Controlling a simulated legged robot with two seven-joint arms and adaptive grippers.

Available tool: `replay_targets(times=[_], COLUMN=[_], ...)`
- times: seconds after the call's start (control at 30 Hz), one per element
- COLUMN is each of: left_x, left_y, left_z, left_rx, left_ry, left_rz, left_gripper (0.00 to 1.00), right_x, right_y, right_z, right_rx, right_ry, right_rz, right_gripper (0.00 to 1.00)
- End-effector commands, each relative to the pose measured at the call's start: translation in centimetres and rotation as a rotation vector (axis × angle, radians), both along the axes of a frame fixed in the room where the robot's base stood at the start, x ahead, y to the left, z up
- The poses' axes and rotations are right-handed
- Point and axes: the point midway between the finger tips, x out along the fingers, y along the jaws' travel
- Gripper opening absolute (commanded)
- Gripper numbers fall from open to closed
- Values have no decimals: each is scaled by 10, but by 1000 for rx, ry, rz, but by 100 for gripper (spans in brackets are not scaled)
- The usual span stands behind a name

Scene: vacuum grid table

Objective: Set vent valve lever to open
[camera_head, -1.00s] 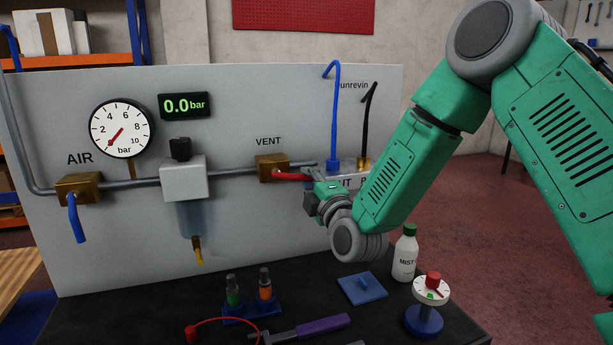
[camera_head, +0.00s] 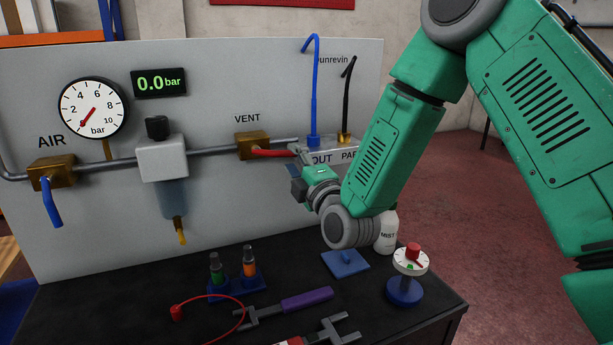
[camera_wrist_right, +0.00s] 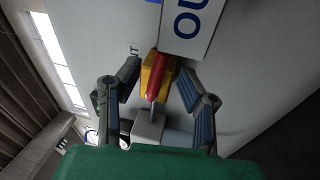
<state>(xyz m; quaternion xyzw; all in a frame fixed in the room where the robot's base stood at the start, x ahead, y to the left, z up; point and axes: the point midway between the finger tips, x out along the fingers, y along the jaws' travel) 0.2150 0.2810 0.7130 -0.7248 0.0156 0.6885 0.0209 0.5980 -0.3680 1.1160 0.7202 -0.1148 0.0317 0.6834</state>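The vent valve is a brass block (camera_head: 249,145) on the grey pipe under the word VENT. Its red lever (camera_head: 270,153) lies roughly along the pipe, pointing right. My right gripper (camera_head: 299,158) is at the lever's free end. In the right wrist view my right gripper (camera_wrist_right: 158,82) has its two fingers spread, one on each side of the red lever (camera_wrist_right: 159,68), with visible gaps. The brass valve block (camera_wrist_right: 149,76) shows behind the lever. Whether the gripper touches the lever in depth I cannot tell. My left gripper is out of view.
The OUT block (camera_head: 345,156) with blue and black hoses is close right of the gripper. The gauge (camera_head: 92,107) and display reading 0.0 bar (camera_head: 159,83) are left. On the dark bench (camera_head: 90,310) are a white bottle (camera_head: 386,236), a red-topped dial (camera_head: 410,261) and a purple-handled tool (camera_head: 306,299).

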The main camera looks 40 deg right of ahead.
Motion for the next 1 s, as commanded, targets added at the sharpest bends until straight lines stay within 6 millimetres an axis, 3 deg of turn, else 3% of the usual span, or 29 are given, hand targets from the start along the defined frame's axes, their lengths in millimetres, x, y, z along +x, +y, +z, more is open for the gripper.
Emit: replay_targets(times=[0.2,0.4,0.6,1.0], left_x=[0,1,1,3], left_y=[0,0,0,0], left_z=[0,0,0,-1], left_rx=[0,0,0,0], left_ry=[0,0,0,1], left_rz=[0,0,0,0], left_gripper=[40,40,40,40], right_x=[-46,-76,-86,-85], right_y=[6,9,10,10], right_z=[-12,-19,-20,-20], right_rx=[-1,-1,0,0], right_ry=[5,5,2,2], right_rz=[2,1,0,0], right_gripper=[34,34,34,34])
